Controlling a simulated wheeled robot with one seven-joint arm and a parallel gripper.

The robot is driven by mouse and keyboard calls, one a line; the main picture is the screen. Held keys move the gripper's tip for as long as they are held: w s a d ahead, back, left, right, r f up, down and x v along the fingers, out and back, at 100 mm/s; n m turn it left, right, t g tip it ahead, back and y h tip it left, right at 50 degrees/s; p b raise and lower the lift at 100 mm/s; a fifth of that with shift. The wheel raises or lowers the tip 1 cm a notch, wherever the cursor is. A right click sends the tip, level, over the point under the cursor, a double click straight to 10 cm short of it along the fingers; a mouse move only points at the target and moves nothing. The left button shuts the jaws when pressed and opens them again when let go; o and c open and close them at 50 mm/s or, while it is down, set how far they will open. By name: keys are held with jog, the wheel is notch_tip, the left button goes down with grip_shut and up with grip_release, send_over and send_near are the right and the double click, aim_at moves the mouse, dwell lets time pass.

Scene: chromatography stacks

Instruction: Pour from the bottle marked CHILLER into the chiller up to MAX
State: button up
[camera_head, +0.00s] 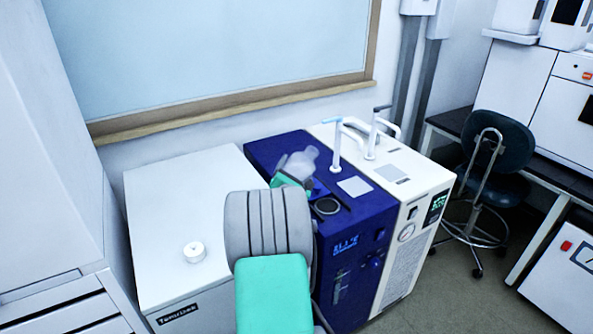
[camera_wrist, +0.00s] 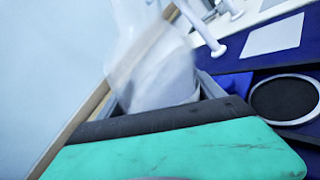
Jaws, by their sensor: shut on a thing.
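The chiller (camera_head: 352,232) has a blue top and front, in the middle of the head view. A dark round opening with a pale rim (camera_head: 327,206) is in its top; it also shows at the right of the wrist view (camera_wrist: 286,99). A translucent whitish bottle (camera_head: 301,163) is held above the chiller top, behind the opening, and looks tilted. It is blurred in the wrist view (camera_wrist: 155,62). My gripper (camera_head: 291,183) is shut on the bottle, partly hidden by my own arm. The bottle's marking, its liquid and the MAX mark cannot be made out.
A white cabinet (camera_head: 180,205) stands left of the chiller, with a white round cap (camera_head: 194,251) on top. A white unit with a green display (camera_head: 415,200) stands on the right. White upright pipes (camera_head: 336,150) rise behind the opening. A stool (camera_head: 490,170) is farther right.

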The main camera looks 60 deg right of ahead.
jog(key=shift+r, duration=0.15)
jog(key=shift+w+a+m+b, duration=0.1)
jog(key=shift+w+m+b, duration=0.2)
jog(key=shift+m+b, duration=0.25)
jog(key=shift+w+a+m+b, duration=0.15)
jog(key=shift+w+m+b, duration=0.2)
jog(key=shift+m, duration=0.2)
jog(key=shift+f, duration=0.2)
jog(key=shift+w+a+m+b, duration=0.1)
jog(key=shift+w+m+b, duration=0.05)
jog(key=shift+m+b, duration=0.45)
jog(key=shift+f, duration=0.15)
jog(key=shift+w+a+m+b, duration=0.1)
jog(key=shift+w+m+b, duration=0.05)
jog(key=shift+m+b, duration=0.35)
